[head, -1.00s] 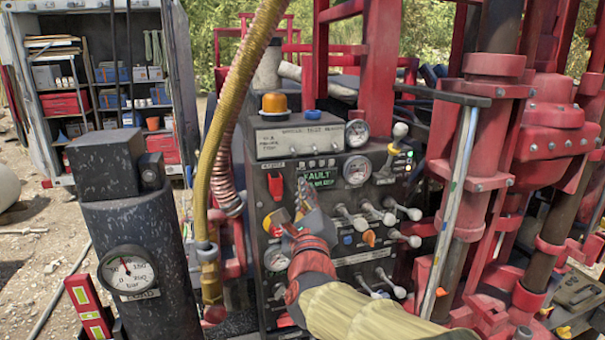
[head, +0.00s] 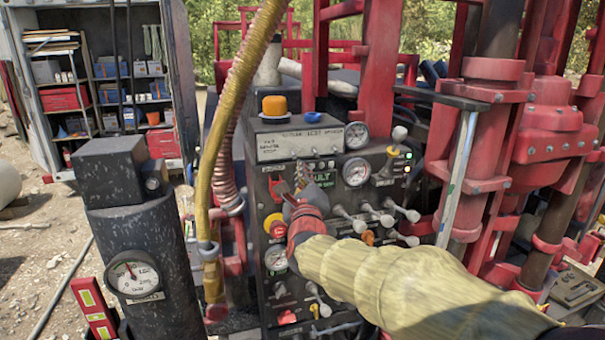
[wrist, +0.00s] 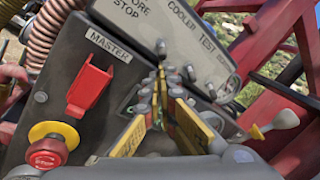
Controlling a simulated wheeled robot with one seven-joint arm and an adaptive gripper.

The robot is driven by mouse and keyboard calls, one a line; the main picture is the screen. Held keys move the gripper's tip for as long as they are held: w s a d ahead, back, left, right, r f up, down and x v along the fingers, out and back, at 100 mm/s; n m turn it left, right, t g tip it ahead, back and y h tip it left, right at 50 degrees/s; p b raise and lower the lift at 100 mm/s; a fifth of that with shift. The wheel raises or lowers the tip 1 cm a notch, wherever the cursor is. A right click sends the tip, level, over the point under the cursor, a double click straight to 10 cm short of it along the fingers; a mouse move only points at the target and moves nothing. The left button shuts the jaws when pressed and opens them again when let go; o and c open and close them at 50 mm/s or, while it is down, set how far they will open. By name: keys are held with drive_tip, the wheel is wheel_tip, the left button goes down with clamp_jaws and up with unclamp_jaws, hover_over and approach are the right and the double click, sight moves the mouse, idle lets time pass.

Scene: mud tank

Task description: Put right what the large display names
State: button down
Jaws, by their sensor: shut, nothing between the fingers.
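The display (head: 324,178) on the black control panel (head: 300,262) shows green letters ending in "ULT"; my gripper hides its left part, and its lower line is too small to read. My gripper (head: 301,178) is shut and empty in front of the panel, just left of the display. In the wrist view its yellow-sided fingers (wrist: 168,78) point up the panel. A red switch cover (wrist: 90,88) under the label "MASTER" is left of the fingers; it also shows in the head view (head: 276,186). A red stop button (wrist: 48,150) on a yellow collar sits below it.
Several white-knobbed levers (head: 376,214) and an orange knob (head: 367,237) are right of my gripper. A yellow hose (head: 235,100) hangs left. Red rig columns (head: 462,175) stand close on the right.

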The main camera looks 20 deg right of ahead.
idle(0.3)
drive_tip(key=shift+s+r+g+p, duration=0.15)
drive_tip(key=shift+g+p, duration=0.25)
drive_tip(key=shift+p, duration=0.2)
drive_tip(key=shift+s+r+y+p, duration=0.1)
drive_tip(key=shift+r+y+p, duration=0.15)
drive_tip(key=shift+p, duration=0.4)
